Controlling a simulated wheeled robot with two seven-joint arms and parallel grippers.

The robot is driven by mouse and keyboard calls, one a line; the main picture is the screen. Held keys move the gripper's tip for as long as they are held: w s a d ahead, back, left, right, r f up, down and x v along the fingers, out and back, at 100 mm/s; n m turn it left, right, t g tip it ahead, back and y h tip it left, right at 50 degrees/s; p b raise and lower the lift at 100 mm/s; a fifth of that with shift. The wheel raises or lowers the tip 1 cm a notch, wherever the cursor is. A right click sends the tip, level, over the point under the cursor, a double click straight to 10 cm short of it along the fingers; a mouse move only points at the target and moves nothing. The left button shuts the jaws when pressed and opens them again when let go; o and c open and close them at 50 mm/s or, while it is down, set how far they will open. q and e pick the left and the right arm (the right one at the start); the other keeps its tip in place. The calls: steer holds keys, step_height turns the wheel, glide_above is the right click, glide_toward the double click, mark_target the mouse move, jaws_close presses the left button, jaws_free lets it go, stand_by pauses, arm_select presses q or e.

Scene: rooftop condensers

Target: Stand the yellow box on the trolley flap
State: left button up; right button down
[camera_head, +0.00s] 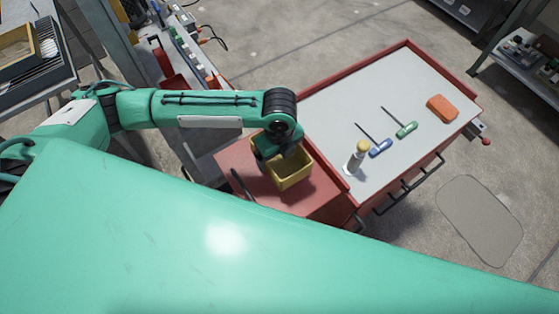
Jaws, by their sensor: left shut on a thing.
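The yellow box (294,181) is an open-topped bin at the middle of the head view. My left gripper (284,158) is shut on it from above, at its far left side, and partly hides it. The box is over the red trolley flap (322,204), which sticks out from the left side of the trolley (401,80). I cannot tell whether the box's base touches the flap. My right gripper is not in view.
A thin dark item (243,187) lies at the flap's left. The trolley's grey top holds a yellow-capped bottle (355,162), a blue screwdriver (380,148), a green screwdriver (406,129) and an orange block (442,108). A cluttered bench (180,45) stands behind my left arm.

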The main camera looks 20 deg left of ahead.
mark_target(279, 160)
arm_select(q)
step_height(279, 160, down, 6)
steer(key=shift+r+p, duration=0.15)
steer(key=shift+p, duration=0.3)
steer(key=o, duration=0.7)
steer(key=shift+o, duration=0.2)
step_height(279, 160, up, 12)
steer(key=b, duration=0.3)
